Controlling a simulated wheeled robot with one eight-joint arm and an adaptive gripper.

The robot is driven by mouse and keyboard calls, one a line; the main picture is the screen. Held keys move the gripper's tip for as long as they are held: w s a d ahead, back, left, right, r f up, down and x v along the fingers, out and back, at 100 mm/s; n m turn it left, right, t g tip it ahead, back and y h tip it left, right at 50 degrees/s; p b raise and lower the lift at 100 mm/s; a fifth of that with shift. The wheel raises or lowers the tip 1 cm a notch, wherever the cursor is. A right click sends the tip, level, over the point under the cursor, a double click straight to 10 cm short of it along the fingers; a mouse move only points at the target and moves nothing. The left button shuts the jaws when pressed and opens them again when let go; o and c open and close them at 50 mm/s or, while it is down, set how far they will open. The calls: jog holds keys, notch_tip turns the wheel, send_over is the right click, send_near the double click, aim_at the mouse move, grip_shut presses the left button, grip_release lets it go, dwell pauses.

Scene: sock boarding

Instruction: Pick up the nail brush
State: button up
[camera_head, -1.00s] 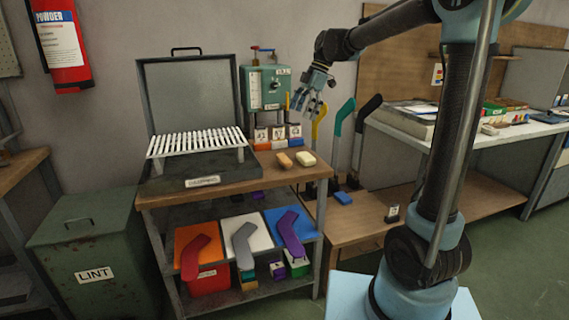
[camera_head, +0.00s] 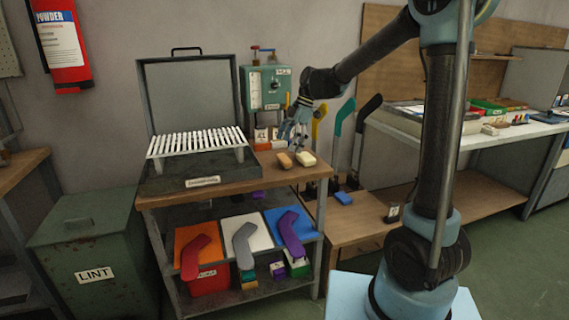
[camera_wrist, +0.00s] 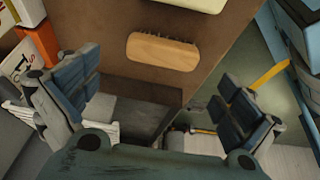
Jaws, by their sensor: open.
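The nail brush (camera_wrist: 163,50) is a small wooden block with rounded ends and short bristles along one edge. It lies on the brown wooden shelf top, toward the top of the wrist view. In the head view the nail brush (camera_head: 284,160) lies beside a pale bar, near the shelf's right end. My gripper (camera_head: 292,140) is open and empty above the shelf top, close to the brush. In the wrist view my gripper (camera_wrist: 160,100) has its fingers spread wide, with the brush beyond them and untouched.
A cream bar (camera_head: 306,158) lies right next to the brush. Small labelled boxes (camera_head: 262,138) and a green dispenser (camera_head: 266,88) stand behind. The white-slatted rack (camera_head: 197,143) is at left. Upright yellow, teal and black boards (camera_head: 342,130) stand to the right.

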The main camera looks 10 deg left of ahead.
aim_at(285, 157)
jog(key=shift+d+x, duration=0.2)
jog(key=shift+x, duration=1.05)
jog(key=shift+d+x, duration=0.2)
jog(key=shift+x, duration=1.1)
jog(key=shift+w+f, duration=0.1)
jog(key=shift+f, duration=0.05)
jog(key=shift+c, duration=0.6)
jog(key=c, duration=1)
